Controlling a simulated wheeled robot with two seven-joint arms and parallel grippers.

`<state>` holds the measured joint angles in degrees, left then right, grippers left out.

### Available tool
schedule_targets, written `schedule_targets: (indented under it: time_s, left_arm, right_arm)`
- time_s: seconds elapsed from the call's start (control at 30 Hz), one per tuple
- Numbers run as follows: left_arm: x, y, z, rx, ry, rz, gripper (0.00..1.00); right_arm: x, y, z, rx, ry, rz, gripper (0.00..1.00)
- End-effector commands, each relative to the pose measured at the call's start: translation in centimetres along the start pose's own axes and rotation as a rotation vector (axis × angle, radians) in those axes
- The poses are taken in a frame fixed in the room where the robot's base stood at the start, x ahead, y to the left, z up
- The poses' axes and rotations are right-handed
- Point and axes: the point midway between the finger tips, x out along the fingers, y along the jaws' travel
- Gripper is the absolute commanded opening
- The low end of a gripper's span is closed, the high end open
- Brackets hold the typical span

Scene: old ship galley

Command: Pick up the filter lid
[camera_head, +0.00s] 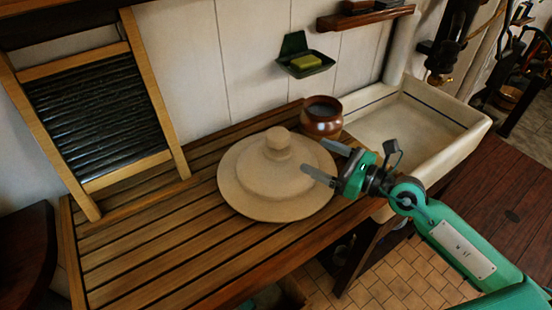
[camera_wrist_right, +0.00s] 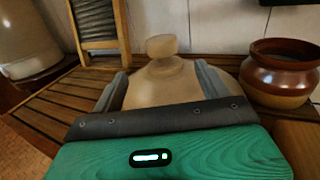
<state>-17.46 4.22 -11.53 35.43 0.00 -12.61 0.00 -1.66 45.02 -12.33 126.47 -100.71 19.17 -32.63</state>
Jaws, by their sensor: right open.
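The filter lid (camera_head: 276,178) is a beige, wide-brimmed dome with a round knob on top. It lies on the slatted wooden counter in the head view. My right gripper (camera_head: 320,161) is open, with its fingers at the lid's right side, pointing left toward the knob and apart from it. In the right wrist view the lid (camera_wrist_right: 165,80) stands ahead, framed between the two fingers (camera_wrist_right: 162,85), its knob upright beyond them. The gripper and finger bases hide the lid's near lower part. My left gripper is not in view.
A brown pot (camera_head: 322,118) stands just behind the lid, close to my right gripper. A washboard (camera_head: 97,112) leans on the wall at left. A stone sink (camera_head: 418,127) is at right. A soap dish (camera_head: 305,62) hangs above. The counter's front left (camera_head: 160,255) is clear.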

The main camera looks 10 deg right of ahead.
Motion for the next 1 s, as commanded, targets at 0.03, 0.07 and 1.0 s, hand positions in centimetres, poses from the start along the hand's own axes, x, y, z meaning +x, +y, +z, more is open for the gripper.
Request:
schedule_targets:
  time_s: [0.03,0.07,1.0]
  left_arm:
    - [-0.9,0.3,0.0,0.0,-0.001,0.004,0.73]
    - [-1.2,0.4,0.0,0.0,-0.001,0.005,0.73]
    - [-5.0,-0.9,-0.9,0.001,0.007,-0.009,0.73]
  right_arm:
    - [0.9,-0.1,0.6,0.004,-0.005,-0.002,0.77]
    - [1.5,-0.1,0.6,0.004,-0.005,-0.002,0.77]
    - [10.6,-0.3,-0.3,0.004,-0.001,-0.001,0.77]
